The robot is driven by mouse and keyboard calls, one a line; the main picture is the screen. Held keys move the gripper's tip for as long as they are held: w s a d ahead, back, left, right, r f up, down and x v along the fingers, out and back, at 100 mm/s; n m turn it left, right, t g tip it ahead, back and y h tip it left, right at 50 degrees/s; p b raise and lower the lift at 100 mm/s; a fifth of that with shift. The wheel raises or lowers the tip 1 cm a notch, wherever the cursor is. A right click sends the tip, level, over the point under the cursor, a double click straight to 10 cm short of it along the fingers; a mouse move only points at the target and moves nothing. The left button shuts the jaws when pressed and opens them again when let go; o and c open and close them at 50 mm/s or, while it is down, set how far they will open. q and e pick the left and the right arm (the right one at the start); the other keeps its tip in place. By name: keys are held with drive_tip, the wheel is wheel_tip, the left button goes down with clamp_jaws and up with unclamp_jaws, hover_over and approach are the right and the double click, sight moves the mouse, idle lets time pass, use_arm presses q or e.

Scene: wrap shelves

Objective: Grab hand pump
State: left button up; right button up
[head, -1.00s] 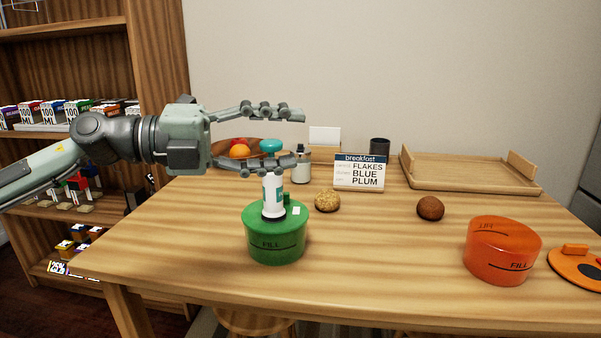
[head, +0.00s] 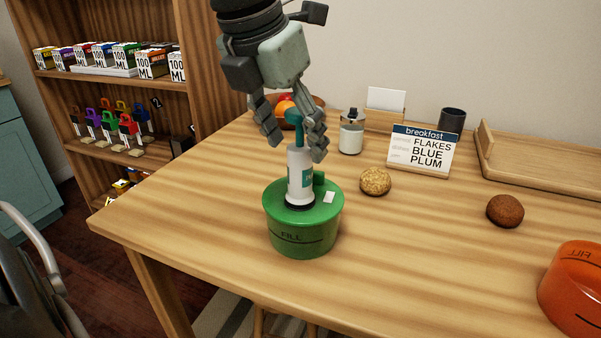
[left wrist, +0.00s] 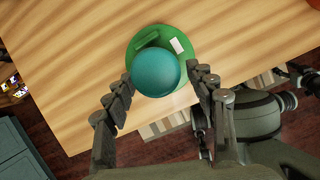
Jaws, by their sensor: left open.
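The hand pump (head: 300,177) has a white body and a teal top. It stands upright on the lid of a green tub (head: 304,235) marked FILL. My left gripper (head: 295,150) points down over the pump, with its open fingers on either side of the teal top. In the left wrist view the round teal top (left wrist: 156,73) of the pump lies between the two spread fingers (left wrist: 160,92), with the green lid (left wrist: 185,37) below it. I cannot tell whether a finger touches the pump. My right gripper does not show.
A bottle (head: 351,132), a breakfast sign (head: 420,150), a tan ball (head: 375,181) and a brown ball (head: 505,211) stand to the right of the tub. A fruit bowl (head: 258,104) is behind the gripper. An orange tub (head: 578,290) and a wooden tray (head: 540,165) are farther right.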

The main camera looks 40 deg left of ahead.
use_arm(q)
drive_tip(key=shift+x, duration=0.8)
drive_tip(key=shift+w+f, duration=0.3)
drive_tip(key=shift+f, duration=0.15)
drive_tip(key=shift+d, duration=0.1)
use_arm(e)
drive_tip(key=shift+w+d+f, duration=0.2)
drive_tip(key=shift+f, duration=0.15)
use_arm(q)
drive_tip(key=shift+c, duration=0.7)
drive_tip(key=c, duration=1)
clamp_jaws()
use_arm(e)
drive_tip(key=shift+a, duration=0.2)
use_arm(q)
drive_tip(key=shift+r, duration=0.1)
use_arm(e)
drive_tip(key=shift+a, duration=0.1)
